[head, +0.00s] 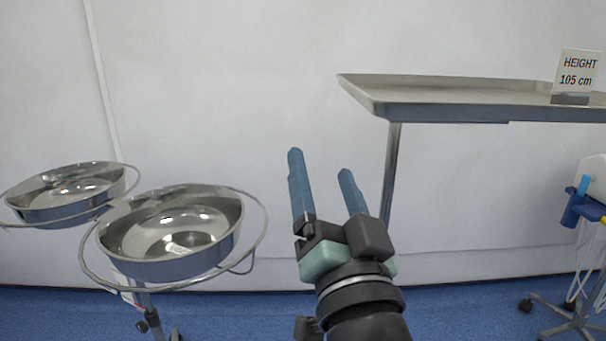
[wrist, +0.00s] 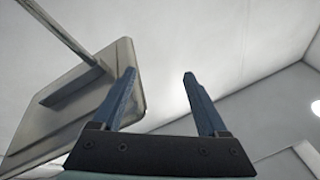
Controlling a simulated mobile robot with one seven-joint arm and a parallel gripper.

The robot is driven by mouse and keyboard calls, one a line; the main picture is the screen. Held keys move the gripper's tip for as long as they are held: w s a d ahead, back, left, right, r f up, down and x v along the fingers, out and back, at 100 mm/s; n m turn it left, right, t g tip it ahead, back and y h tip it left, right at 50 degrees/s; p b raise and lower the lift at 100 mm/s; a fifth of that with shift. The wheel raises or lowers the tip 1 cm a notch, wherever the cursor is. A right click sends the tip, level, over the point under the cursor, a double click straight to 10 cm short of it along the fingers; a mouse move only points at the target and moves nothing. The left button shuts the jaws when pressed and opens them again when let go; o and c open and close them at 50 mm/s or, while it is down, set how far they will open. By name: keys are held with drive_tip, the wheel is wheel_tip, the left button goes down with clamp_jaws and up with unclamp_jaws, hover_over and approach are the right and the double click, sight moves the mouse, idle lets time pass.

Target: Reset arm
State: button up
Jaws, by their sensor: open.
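My gripper (head: 320,162) is raised in the middle of the head view, with its two blue fingers pointing up. The fingers are spread apart and nothing shows between them. In the wrist view my gripper (wrist: 160,75) is also open and empty, with pale wall and ceiling beyond it. It is apart from the metal tray table and the steel bowls.
A metal tray table (head: 440,98) on a post stands at the right, bearing a "HEIGHT 105 cm" sign (head: 578,75). Its tray (wrist: 75,100) shows left in the wrist view. Two steel bowls (head: 170,235) (head: 65,190) sit in ring stands at left. A wheeled stand (head: 590,200) is far right.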

drive_tip(key=s+a+r+n+t+h+p, duration=0.1)
drive_tip(key=s+r+n+t+h+p, duration=0.15)
drive_tip(key=s+r, duration=0.6)
drive_tip(key=s+a+r+n+t+h+p, duration=0.1)
drive_tip(key=s+a+r+n+t, duration=0.2)
drive_tip(key=r, duration=1)
wheel_tip(320, 180, up, 33)
drive_tip(key=d+m+p, duration=0.1)
drive_tip(key=p, duration=3.2)
drive_tip(key=shift+s+d, duration=0.25)
drive_tip(key=shift+s, duration=0.15)
